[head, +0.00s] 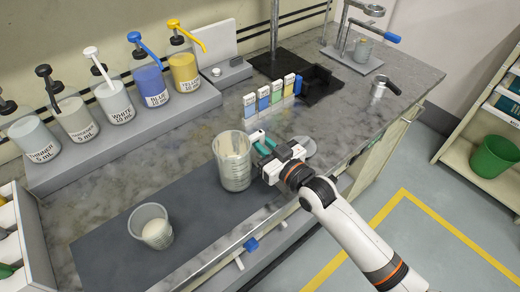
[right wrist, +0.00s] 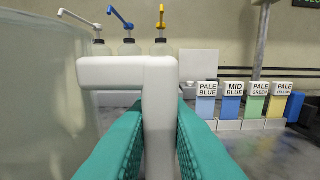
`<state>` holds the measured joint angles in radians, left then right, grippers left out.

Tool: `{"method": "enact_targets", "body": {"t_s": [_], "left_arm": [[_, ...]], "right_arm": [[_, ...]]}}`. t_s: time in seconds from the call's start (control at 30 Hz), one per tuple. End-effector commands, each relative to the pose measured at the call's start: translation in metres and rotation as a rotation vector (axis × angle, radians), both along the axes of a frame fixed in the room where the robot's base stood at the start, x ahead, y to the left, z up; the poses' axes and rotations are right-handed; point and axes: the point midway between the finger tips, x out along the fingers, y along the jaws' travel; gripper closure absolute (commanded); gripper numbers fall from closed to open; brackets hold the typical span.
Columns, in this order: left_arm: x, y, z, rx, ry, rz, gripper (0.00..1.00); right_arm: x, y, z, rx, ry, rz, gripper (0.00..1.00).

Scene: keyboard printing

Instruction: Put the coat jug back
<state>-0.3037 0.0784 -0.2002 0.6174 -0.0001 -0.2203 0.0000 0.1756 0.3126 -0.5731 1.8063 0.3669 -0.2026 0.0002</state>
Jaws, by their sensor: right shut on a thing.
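A tall clear jug (head: 232,170) with a pale residue inside stands upright at the right end of the dark mat. My right gripper (head: 262,147) is at the jug's right side, its teal fingers shut on the jug's white handle. In the right wrist view the handle (right wrist: 158,105) sits between the teal fingers (right wrist: 158,145), and the jug's translucent wall (right wrist: 45,90) fills the left. I cannot tell whether the jug's base touches the mat. My left gripper is not in view.
A smaller cup (head: 150,225) with pale contents stands on the dark mat (head: 105,245). Several pump bottles (head: 150,80) line a grey shelf behind. Several colour-labelled blocks (head: 264,99) stand behind the jug, and a pale round disc (head: 302,146) lies beside my gripper.

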Motion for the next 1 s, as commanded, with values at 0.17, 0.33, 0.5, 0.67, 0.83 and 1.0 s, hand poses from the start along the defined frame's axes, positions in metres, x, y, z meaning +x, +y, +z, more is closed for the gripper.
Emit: {"method": "enact_targets", "body": {"t_s": [0.17,0.33,0.5,0.67,0.83,1.0], "left_arm": [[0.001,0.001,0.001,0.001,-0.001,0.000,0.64],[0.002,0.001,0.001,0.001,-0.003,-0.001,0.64],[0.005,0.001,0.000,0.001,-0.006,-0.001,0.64],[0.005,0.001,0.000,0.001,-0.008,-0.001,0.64],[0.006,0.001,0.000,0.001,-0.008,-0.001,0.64],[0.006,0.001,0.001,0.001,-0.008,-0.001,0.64]], "right_arm": [[0.000,0.000,-0.023,0.000,0.000,0.000,1.00],[0.000,0.000,-0.025,0.002,-0.002,0.000,1.00],[0.000,0.000,-0.027,0.001,-0.002,0.000,1.00],[0.000,0.000,-0.029,-0.001,0.001,0.000,0.69],[0.000,0.000,-0.029,-0.001,0.001,0.000,0.62],[0.000,0.000,-0.027,-0.001,0.001,0.000,0.62]]}}
